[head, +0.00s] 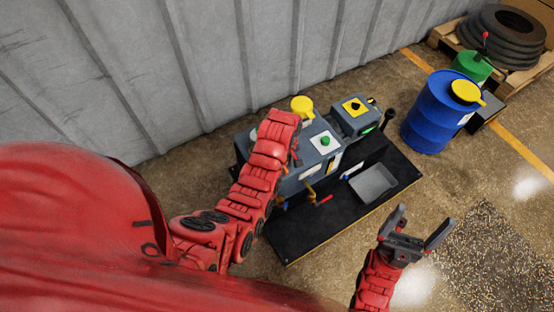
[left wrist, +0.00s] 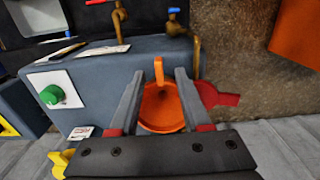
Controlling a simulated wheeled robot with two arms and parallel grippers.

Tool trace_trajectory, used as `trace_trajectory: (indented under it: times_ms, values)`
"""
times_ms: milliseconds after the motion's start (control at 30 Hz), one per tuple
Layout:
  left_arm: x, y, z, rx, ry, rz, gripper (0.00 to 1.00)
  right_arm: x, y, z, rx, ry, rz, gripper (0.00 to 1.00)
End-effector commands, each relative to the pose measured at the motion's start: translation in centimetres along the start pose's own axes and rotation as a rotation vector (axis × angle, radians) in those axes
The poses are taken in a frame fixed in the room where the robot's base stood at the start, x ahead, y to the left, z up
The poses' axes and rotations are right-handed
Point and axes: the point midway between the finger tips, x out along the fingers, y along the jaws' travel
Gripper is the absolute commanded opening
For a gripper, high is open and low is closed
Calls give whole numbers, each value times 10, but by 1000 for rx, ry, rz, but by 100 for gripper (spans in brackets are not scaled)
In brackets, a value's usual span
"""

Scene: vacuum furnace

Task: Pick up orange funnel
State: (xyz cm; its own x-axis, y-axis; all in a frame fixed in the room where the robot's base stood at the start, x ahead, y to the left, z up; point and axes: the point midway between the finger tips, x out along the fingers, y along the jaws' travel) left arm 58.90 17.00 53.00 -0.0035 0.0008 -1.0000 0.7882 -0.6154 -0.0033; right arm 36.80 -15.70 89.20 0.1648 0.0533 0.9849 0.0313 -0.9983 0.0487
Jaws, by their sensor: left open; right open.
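The orange funnel (head: 160,108) cannot be made out in the head view, where my left arm covers that area. In the left wrist view the orange funnel (left wrist: 162,112) lies between the two fingers of my left gripper (left wrist: 157,74), beside the blue-grey machine. An orange tab stands up from its far rim. The left fingers are apart, one on each side of it, and I cannot tell whether they touch it. My right gripper (head: 426,214) is open and empty, in front of the machine's black base.
The blue-grey machine (left wrist: 110,85) has a green button (left wrist: 52,95) and brass taps (left wrist: 120,20). A grey tray (head: 373,184) sits on the black base (head: 300,235). A blue drum (head: 432,115) stands at right. A corrugated wall (head: 220,60) rises behind. Floor at lower right is clear.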

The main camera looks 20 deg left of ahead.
Motion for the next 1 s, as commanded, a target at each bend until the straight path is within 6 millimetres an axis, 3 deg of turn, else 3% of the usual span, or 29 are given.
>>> trace_trajectory:
  times_ms: [400, 667, 900, 1000]
  values:
    - [47, 0, 0, -1, -1, -1, 48, -1, 0, 0, 0, 0, 0, 92]
    - [50, 0, 0, -1, 2, 2, 48, -1, 0, 0, 0, 0, 0, 92]
    - [50, 0, 0, 0, 2, 2, 4, -1, 0, 0, 0, 0, 0, 92]
    - [50, 0, 0, 0, 2, 2, 0, -1, 0, 0, 0, 0, 0, 92]
